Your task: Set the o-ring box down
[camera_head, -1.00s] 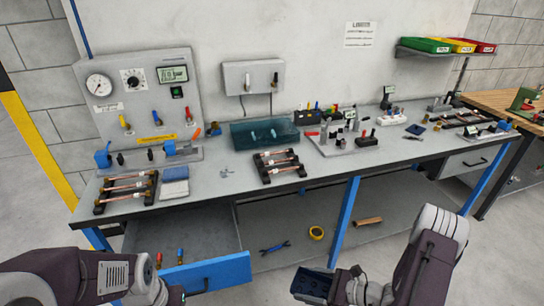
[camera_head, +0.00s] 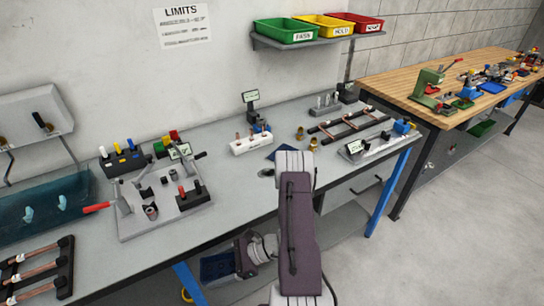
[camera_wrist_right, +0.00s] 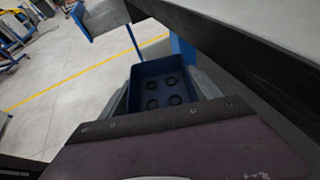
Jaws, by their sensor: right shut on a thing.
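The o-ring box is a small open dark blue box. It shows below the bench's front edge in the head view (camera_head: 214,268). In the right wrist view (camera_wrist_right: 160,69) it has several black rings on its floor. My right gripper (camera_head: 236,260) is shut on the o-ring box and holds it roughly level, below the bench top and in front of it. The fingertips are mostly hidden by the arm and the box. My left gripper is in neither current view.
The grey bench (camera_head: 225,205) carries a clamp fixture (camera_head: 165,200), a white block with copper fittings (camera_head: 250,142) and a tube rack (camera_head: 350,126). A dark blue patch (camera_head: 285,152) lies partly behind my arm. Green, yellow and red bins stand on a wall shelf (camera_head: 318,38). A wooden bench (camera_head: 400,85) is at right.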

